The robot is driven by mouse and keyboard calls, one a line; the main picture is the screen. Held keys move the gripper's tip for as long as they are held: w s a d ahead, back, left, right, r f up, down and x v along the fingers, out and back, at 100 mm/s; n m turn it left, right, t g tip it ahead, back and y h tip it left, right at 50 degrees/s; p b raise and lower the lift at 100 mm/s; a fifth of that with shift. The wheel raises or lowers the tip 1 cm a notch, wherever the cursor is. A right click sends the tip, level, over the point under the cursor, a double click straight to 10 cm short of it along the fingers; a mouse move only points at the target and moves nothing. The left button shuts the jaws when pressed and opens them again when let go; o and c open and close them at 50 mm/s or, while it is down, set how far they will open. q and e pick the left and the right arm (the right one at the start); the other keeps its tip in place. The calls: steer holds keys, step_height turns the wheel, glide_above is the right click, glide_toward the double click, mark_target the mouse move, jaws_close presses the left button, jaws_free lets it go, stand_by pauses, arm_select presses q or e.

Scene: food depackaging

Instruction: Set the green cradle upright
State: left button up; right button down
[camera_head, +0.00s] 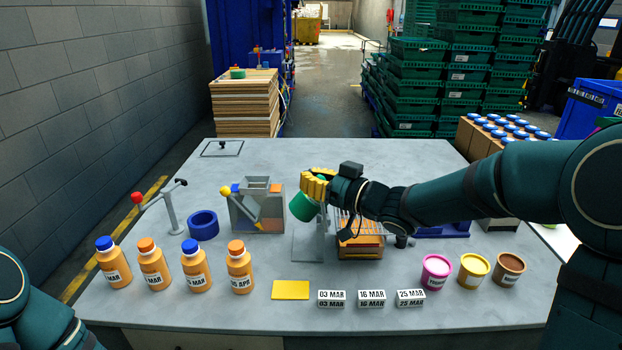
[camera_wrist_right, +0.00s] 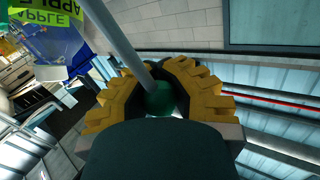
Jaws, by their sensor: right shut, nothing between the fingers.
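The green cradle (camera_head: 303,207) is a cup-like piece, tilted on a grey stand with a flat base (camera_head: 308,247) at the middle of the table. My right gripper (camera_head: 318,186), with yellow fingers, is shut at the cradle's upper right side and partly hides it. In the right wrist view, a round green piece (camera_wrist_right: 160,99) shows between the yellow fingers, at the end of a grey rod (camera_wrist_right: 117,40). I cannot tell whether the fingers touch it. My left gripper is out of view; only part of my left arm shows at the lower left.
Several bottles (camera_head: 197,268) stand at the front left, beside a blue ring (camera_head: 203,225). A grey box with a yellow-knobbed lever (camera_head: 258,206) stands left of the cradle. A wire basket (camera_head: 360,243) is close on the right. Tubs (camera_head: 473,270) and date blocks (camera_head: 371,299) line the front.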

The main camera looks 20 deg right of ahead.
steer(key=shift+a+f+p, duration=0.2)
steer(key=shift+a+p, duration=0.1)
steer(key=shift+p, duration=0.05)
steer(key=w+a+f+n+g+h+p, duration=0.1)
steer(key=a+f+n+g+h+p, duration=0.2)
steer(key=a+p, duration=0.3)
steer(key=shift+w+f+g+h, duration=0.4)
steer(key=shift+f+h, duration=0.4)
steer(key=shift+h, duration=0.1)
stand_by(0.3)
steer(key=shift+a, duration=0.15)
stand_by(0.4)
steer(key=c, duration=0.7)
jaws_free()
steer(key=shift+r, duration=0.1)
steer(key=shift+c, duration=0.2)
steer(key=v, duration=1.2)
